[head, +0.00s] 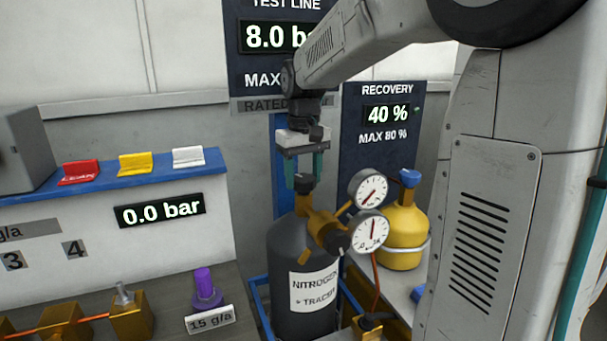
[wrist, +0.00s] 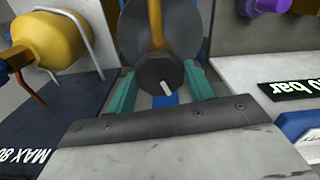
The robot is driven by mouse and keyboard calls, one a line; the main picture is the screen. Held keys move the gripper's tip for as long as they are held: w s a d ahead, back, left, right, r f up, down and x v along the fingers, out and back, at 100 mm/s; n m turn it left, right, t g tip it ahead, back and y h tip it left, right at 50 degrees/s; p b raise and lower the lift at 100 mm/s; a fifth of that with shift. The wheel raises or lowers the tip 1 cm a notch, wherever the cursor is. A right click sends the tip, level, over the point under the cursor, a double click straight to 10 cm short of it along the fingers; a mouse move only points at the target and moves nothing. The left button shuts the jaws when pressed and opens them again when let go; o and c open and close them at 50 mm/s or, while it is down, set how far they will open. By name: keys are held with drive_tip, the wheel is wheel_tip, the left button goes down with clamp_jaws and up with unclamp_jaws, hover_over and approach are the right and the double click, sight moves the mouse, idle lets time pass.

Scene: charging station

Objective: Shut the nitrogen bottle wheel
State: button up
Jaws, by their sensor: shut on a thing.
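The nitrogen bottle (head: 290,257) is a dark grey cylinder labelled "NITROGEN + TRACER". It stands upright in a blue frame, with a brass valve and two round gauges on top. Its wheel (head: 305,183) is small and black, at the very top of the valve. My gripper (head: 304,180) points straight down over the bottle, its teal fingers on either side of the wheel. In the wrist view the dark round wheel (wrist: 160,75), with a white mark on it, sits between the two teal fingers (wrist: 162,92). The gripper is shut on the wheel.
A yellow recovery bottle (head: 400,238) with a blue knob stands to the right behind the gauges. Left is a bench with a blue shelf (head: 110,182) holding red, yellow and white tags, a 0.0 bar display (head: 160,209) and a purple fitting (head: 205,287). The test line display (head: 275,38) reads 8.0.

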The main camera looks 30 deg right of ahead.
sight(303, 178)
drive_tip(key=shift+m, duration=2.1)
drive_tip(key=o, duration=1)
wheel_tip(303, 178, up, 8)
drive_tip(key=shift+f, duration=0.1)
